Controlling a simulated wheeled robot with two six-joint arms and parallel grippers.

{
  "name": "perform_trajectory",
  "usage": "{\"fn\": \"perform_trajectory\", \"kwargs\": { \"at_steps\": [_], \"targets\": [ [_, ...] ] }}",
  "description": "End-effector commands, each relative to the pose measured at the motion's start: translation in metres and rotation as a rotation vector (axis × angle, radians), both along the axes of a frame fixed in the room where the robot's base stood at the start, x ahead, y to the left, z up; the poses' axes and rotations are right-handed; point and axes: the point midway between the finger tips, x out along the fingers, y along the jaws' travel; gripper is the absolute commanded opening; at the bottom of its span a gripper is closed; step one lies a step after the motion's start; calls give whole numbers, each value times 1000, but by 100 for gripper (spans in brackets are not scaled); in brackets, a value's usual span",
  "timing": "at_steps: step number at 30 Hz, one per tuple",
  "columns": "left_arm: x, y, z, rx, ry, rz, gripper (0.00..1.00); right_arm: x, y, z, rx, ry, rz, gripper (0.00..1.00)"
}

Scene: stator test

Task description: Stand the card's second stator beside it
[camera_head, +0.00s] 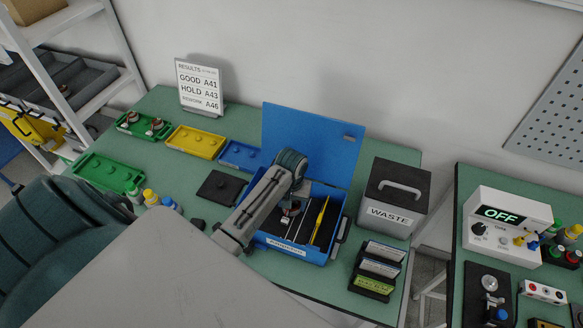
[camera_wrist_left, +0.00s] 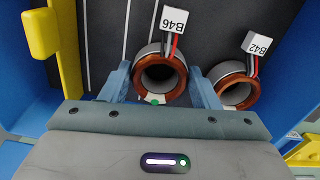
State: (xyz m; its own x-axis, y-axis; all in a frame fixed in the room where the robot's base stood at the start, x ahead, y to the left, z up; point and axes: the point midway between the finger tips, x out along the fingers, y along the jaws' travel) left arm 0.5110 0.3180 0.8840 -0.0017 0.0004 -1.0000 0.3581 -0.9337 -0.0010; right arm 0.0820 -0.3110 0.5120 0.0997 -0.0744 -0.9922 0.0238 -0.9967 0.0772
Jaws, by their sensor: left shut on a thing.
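The results card (camera_head: 200,87) stands at the back left of the green table and reads GOOD A41, HOLD A43, REWORK A46. My left gripper (camera_wrist_left: 160,88) is inside the open blue case (camera_head: 289,246), its fingers shut on a copper-ringed stator tagged B46 (camera_wrist_left: 160,75). A green dot shows on that stator's near rim. A second stator tagged B42 (camera_wrist_left: 236,88) is just right of the right finger. In the head view my arm hides most of the gripper. Two stators (camera_head: 156,126) sit in the green tray (camera_head: 133,130) near the card. My right gripper is not in view.
A yellow tray (camera_head: 196,142), a blue tray (camera_head: 239,155) and a black pad (camera_head: 219,187) lie left of the case. The raised lid (camera_head: 315,135) stands behind it. A waste bin (camera_head: 395,203) and a label rack (camera_head: 378,270) are on the right. Small bottles stand front left.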

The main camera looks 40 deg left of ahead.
Motion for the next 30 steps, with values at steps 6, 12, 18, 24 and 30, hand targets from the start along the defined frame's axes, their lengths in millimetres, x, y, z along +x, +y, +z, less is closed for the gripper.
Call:
{"fn": "perform_trajectory", "kwargs": {
  "at_steps": [6, 12, 18, 24, 30],
  "targets": [
    [0, 0, 0, 1, -2, 0, 22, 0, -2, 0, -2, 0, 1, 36],
    [0, 0, 0, 0, -1, 0, 81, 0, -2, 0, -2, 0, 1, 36],
    [0, 0, -1, 0, 0, 0, 81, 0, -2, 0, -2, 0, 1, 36],
    [2, 1, 15, 1, -6, -1, 81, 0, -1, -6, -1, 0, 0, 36],
    [1, 0, 54, 2, -8, -1, 81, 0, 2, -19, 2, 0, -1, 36]
  ]
}}
